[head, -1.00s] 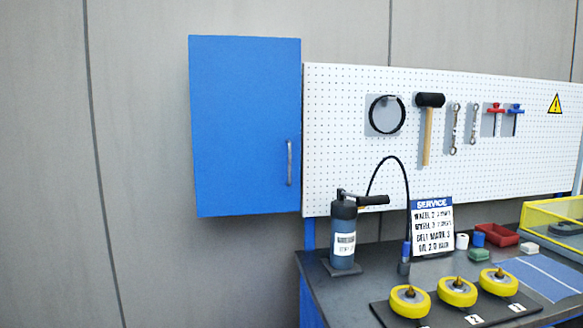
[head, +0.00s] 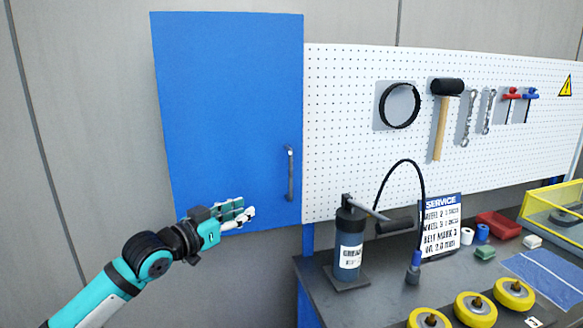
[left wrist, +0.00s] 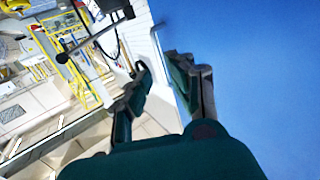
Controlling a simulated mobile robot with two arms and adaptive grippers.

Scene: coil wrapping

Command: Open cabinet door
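The blue cabinet door (head: 225,105) is shut and fills the left middle of the head view. Its grey vertical handle (head: 290,173) is near the door's right edge, low down. My left gripper (head: 248,214) is in front of the door's lower part, to the left of and below the handle. In the left wrist view its two fingers (left wrist: 160,65) stand apart with nothing between them, and the blue door surface (left wrist: 255,65) fills the right side. My right gripper is not in view.
A workbench (head: 320,268) stands right of the cabinet, with a dark grease pump (head: 349,240), a service sign (head: 440,225) and yellow wheels (head: 475,308) on it. A white pegboard (head: 340,100) with tools hangs behind. Plain grey wall (head: 80,90) lies to the left.

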